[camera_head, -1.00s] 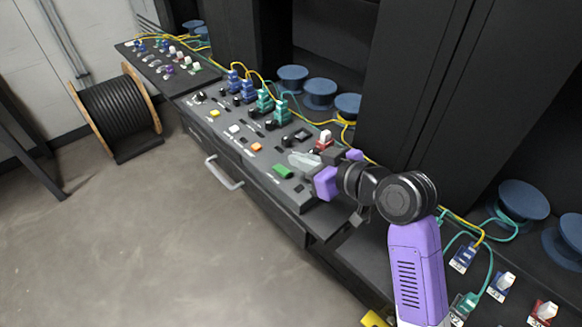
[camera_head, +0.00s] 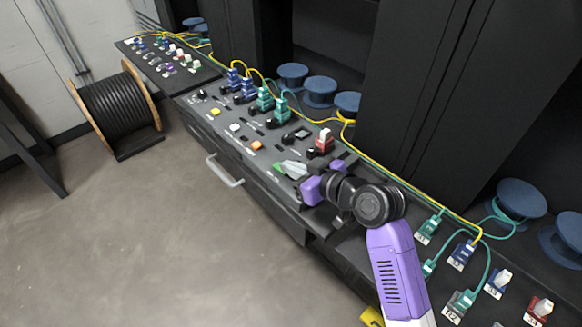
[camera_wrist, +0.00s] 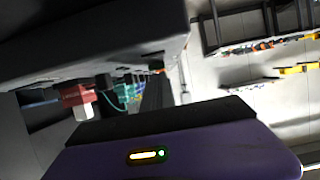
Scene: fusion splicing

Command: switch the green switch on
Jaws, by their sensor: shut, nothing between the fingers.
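The green switch (camera_head: 278,168) sits on the front of the dark control panel, the nearest in a row of coloured buttons. In the wrist view only the purple gripper body (camera_wrist: 160,155) with a small lit strip shows along the bottom; the switch does not show there.
The panel (camera_head: 262,161) also carries yellow (camera_head: 215,112), white (camera_head: 234,128) and orange (camera_head: 256,146) buttons. Green and blue connectors with cables stand behind them. A red connector (camera_head: 321,147) stands close behind my gripper. A handle (camera_head: 226,172) sticks out of the drawer front. Open floor lies left.

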